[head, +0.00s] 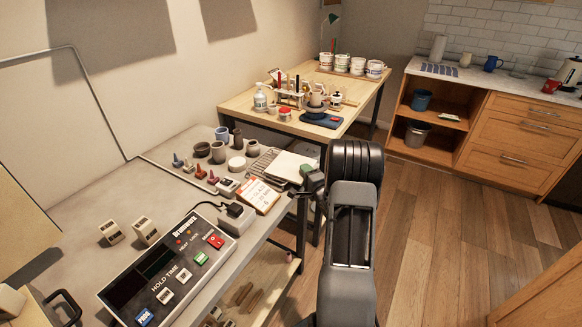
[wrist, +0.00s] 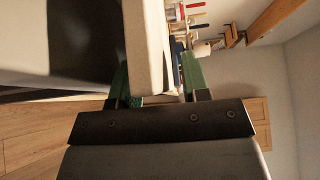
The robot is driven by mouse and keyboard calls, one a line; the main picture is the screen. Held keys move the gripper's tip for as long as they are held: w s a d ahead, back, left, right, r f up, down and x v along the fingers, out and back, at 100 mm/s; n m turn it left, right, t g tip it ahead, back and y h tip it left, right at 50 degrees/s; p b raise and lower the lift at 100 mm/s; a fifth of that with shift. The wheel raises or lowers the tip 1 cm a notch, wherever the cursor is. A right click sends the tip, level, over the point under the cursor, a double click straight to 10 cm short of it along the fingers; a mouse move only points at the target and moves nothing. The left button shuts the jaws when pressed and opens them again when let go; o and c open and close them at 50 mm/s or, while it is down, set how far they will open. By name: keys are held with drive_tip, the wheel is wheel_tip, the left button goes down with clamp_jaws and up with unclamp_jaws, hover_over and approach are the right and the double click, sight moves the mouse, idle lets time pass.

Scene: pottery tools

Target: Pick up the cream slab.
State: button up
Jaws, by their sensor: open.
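The cream slab (head: 290,166) lies flat at the right edge of the grey table in the head view, just beyond an orange-and-white card. My gripper (head: 310,178) is at the slab's near right corner, low beside the table edge. In the wrist view the slab (wrist: 147,45) shows edge-on as a pale band between the two green fingers of my gripper (wrist: 155,62). The fingers are open, one on each side of the slab, with a clear gap at the right finger. The left finger is close to the slab; I cannot tell whether it touches.
On the grey table (head: 85,205) are a large timer (head: 165,268), the card (head: 258,195), a white plug block (head: 236,217), dark cups and small coloured cones. A wooden table (head: 350,112) behind holds bottles, tools and mugs. The wood floor to the right is clear.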

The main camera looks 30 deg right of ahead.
clamp_jaws()
idle(0.3)
idle(0.3)
